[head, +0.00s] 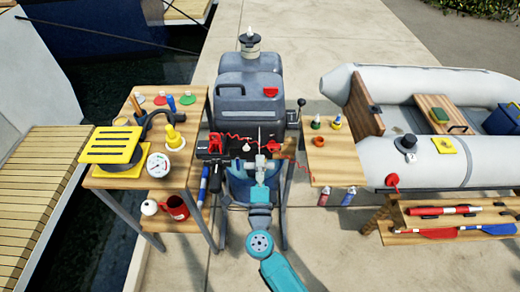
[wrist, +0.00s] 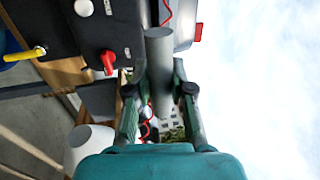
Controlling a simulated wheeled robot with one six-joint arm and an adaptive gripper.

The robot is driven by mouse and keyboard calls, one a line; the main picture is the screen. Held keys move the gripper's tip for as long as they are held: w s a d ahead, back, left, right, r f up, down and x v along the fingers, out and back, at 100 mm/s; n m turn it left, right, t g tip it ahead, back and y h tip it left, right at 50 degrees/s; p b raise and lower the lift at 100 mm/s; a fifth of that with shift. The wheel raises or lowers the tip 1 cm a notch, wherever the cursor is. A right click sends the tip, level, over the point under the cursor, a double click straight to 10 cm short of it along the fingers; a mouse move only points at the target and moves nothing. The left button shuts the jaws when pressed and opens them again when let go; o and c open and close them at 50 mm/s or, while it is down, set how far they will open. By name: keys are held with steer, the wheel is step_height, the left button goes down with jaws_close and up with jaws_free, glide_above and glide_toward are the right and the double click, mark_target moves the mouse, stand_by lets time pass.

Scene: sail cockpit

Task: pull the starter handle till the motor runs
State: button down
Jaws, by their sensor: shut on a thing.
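The grey outboard motor (head: 250,88) stands upright on its stand in the middle of the head view, with part of its dark body (wrist: 110,25) at the top of the wrist view. My gripper (head: 264,163) is in front of the motor, below its cowl. In the wrist view my gripper (wrist: 159,92) has a finger on each side of a grey cylindrical bar, the starter handle (wrist: 160,65), and is shut on it. The handle's contact with the fingers is partly hidden. I cannot tell whether the motor runs.
A red knob (wrist: 108,62) sits on the motor's front. A red coiled cord (head: 238,138) crosses the motor. A wooden table with a yellow-topped item (head: 112,145) is at left, a small wooden shelf (head: 335,172) at right. An inflatable boat (head: 430,165) lies further right.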

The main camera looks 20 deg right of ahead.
steer(key=shift+r+v, duration=0.15)
steer(key=shift+v, duration=0.7)
steer(key=shift+r+v, duration=0.15)
steer(key=shift+v, duration=0.7)
steer(key=c, duration=1)
jaws_free()
steer(key=v, duration=1.2)
